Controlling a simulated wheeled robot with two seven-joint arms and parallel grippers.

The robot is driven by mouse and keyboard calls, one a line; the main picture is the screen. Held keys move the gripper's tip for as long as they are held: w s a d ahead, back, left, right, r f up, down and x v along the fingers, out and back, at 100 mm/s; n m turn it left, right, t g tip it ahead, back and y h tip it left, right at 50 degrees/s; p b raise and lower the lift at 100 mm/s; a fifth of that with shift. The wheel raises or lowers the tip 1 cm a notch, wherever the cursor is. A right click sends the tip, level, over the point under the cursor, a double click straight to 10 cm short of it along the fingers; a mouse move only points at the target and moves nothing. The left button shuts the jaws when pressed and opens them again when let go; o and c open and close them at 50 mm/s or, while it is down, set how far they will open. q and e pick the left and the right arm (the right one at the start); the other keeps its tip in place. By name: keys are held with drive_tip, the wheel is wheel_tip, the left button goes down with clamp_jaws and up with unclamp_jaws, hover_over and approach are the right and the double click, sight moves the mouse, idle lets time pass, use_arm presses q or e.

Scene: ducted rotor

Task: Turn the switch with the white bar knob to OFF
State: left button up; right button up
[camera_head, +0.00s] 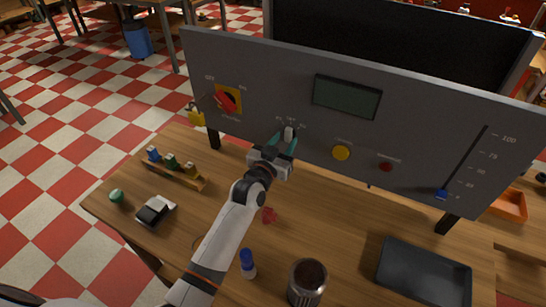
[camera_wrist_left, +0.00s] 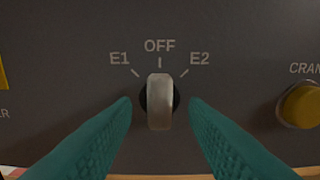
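The white bar knob (camera_wrist_left: 160,103) is on the grey upright panel, below the labels E1, OFF and E2. Its bar stands upright, in line with the OFF mark (camera_wrist_left: 160,47). In the head view the knob (camera_head: 289,132) shows between the fingers of my left gripper (camera_head: 284,144). In the left wrist view the teal fingers of my left gripper (camera_wrist_left: 160,110) are spread, one on each side of the knob, with a gap to it on both sides. My right gripper is not in view.
The panel (camera_head: 220,60) also carries a red rotary switch (camera_head: 226,101), a display (camera_head: 346,96), a yellow button (camera_head: 341,152), a red button (camera_head: 386,167) and a blue slider (camera_head: 441,194). On the table stand a metal cup (camera_head: 306,284) and a black tray (camera_head: 424,272).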

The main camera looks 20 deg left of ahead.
use_arm(q)
drive_tip(key=s+a+b, duration=0.1)
drive_tip(key=s+a, duration=0.1)
drive_tip(key=s, duration=0.8)
drive_tip(key=shift+s+b, duration=0.2)
drive_tip(key=shift+b, duration=0.15)
